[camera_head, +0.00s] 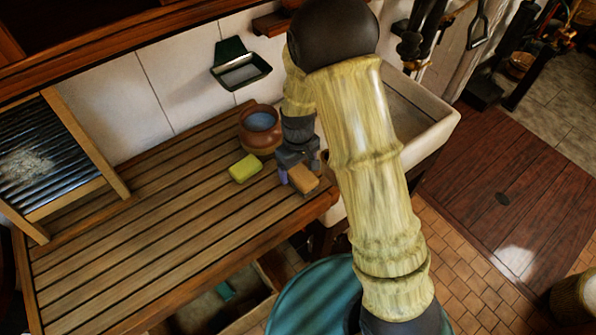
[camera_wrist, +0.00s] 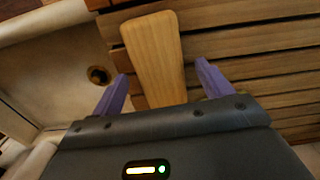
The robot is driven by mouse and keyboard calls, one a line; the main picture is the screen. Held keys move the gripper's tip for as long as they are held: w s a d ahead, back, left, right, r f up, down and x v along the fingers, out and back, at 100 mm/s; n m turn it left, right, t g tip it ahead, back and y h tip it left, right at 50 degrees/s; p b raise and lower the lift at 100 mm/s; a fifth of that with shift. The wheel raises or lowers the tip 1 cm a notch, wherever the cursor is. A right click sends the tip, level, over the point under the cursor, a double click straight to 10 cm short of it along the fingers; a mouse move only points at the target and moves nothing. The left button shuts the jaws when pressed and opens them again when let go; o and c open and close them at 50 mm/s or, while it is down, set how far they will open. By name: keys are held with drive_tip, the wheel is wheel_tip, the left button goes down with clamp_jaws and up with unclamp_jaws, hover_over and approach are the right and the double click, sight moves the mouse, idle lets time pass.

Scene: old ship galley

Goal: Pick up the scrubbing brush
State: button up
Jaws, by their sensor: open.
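The scrubbing brush (camera_head: 303,179) shows as a light wooden block near the right end of the slatted wooden counter (camera_head: 150,215). In the wrist view the brush's plain wooden back (camera_wrist: 153,48) lies between the two purple fingers, with a gap on each side. Its bristles are not visible. My gripper (camera_head: 294,174) is open at the brush, and its fingers also show in the wrist view (camera_wrist: 160,76). Its near end is hidden by the gripper body. I cannot tell how far the fingers reach down beside it.
A yellow-green sponge (camera_head: 245,168) lies left of the brush. A brown pot (camera_head: 260,130) stands behind them. The white sink (camera_head: 425,130) is to the right, and a washboard (camera_head: 50,155) leans at the left. A green soap dish (camera_head: 240,70) hangs on the wall. The counter's middle is clear.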

sight(298, 171)
drive_tip(key=shift+f, duration=1.15)
drive_tip(key=shift+w, duration=0.1)
drive_tip(key=c, duration=1.1)
drive_tip(key=shift+c, duration=0.2)
drive_tip(key=shift+r, duration=0.1)
wheel_tip(298, 171, up, 10)
drive_tip(key=b, duration=0.2)
drive_tip(key=shift+b, duration=0.4)
